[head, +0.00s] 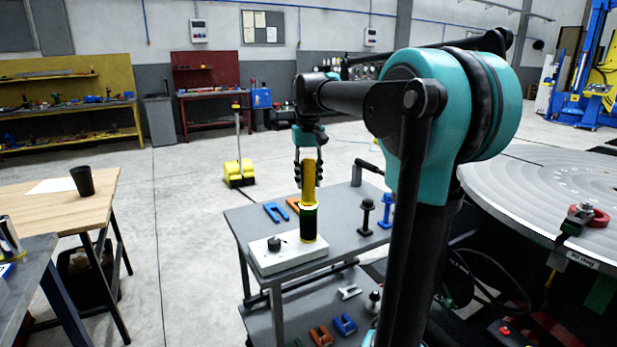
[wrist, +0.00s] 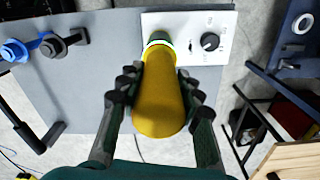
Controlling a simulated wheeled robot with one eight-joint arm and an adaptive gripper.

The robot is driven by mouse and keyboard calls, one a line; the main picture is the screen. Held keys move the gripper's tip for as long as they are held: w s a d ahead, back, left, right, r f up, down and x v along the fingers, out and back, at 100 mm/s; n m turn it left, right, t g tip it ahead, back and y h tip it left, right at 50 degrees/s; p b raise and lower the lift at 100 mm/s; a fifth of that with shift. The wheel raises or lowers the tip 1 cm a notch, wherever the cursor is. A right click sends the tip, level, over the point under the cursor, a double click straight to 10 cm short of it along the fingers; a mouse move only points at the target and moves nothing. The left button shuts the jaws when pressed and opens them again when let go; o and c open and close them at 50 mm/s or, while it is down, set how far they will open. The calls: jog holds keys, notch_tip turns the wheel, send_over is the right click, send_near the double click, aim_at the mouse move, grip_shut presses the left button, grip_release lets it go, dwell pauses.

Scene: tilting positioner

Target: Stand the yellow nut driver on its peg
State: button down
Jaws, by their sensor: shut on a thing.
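My gripper (head: 308,172) is shut on the yellow nut driver (head: 309,190). In the wrist view its thick yellow handle (wrist: 160,103) lies between the dark jointed fingers (wrist: 160,92). In the head view the driver is about upright, with a dark lower part below a bright yellow band. That dark part stands over the right part of a white plate (head: 268,262) on the small grey table. I cannot tell whether it touches the plate. In the wrist view a white, green and red ring shows at the handle's far end. The peg is not visible, probably hidden by the driver.
A black knob (head: 274,243) rises from the white plate, left of the driver. Blue (head: 277,212) and orange U-shaped clamps lie behind. A black bolt (head: 367,216) and a blue bolt (head: 386,212) stand to the right. A large round table (head: 540,195) is further right.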

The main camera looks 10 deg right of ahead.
aim_at(309, 160)
jog(key=shift+c, duration=2.3)
grip_release()
jog(key=shift+r, duration=3.5)
